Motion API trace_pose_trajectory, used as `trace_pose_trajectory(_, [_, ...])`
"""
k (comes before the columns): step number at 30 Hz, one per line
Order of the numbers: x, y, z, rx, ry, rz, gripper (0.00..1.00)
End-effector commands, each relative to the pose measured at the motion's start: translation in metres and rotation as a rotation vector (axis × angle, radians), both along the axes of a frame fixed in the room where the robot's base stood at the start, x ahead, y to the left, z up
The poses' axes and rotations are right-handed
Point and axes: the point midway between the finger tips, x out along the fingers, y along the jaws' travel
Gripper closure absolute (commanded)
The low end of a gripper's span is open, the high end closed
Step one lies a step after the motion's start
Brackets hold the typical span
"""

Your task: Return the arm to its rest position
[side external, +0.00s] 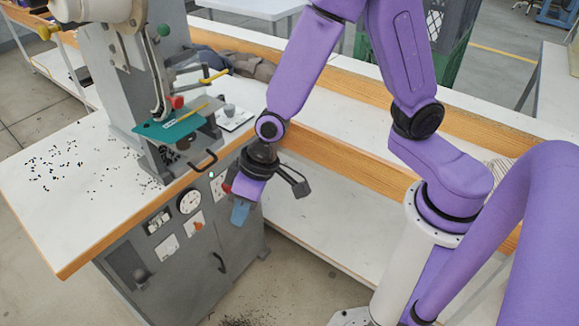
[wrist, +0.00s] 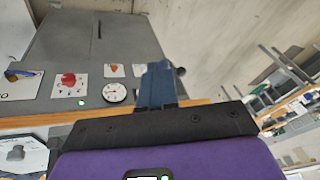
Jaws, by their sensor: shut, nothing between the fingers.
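My gripper (side external: 240,213) has blue fingers. In the side external view it hangs in front of the machine cabinet's right side, below the level of the bench top, pointing down. It also shows in the wrist view (wrist: 157,85), where the blue fingers are together with nothing between them. The eyelet press (side external: 150,75) stands on the bench to the left of my gripper. A teal plate (side external: 168,130) with a yellow pencil-like item on it sits at the press. My gripper is apart from the press and the plate.
The cabinet front (side external: 170,265) carries a gauge (side external: 190,201), switches and handles close to my gripper. A wooden-edged bench (side external: 340,160) runs behind my arm. Small black bits lie scattered on the white top (side external: 60,215). A dark crate (side external: 440,35) stands at the back. Open floor lies below my gripper.

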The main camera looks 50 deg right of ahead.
Motion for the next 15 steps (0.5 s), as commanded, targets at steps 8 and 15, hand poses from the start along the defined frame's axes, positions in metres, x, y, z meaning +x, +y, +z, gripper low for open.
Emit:
trace_pose_trajectory(8, [-0.09, -0.063, 0.064, -0.097, 0.065, 0.36, 1.0])
trace_pose_trajectory(15, [-0.143, -0.138, 0.096, -0.257, 0.059, 0.585, 1.0])
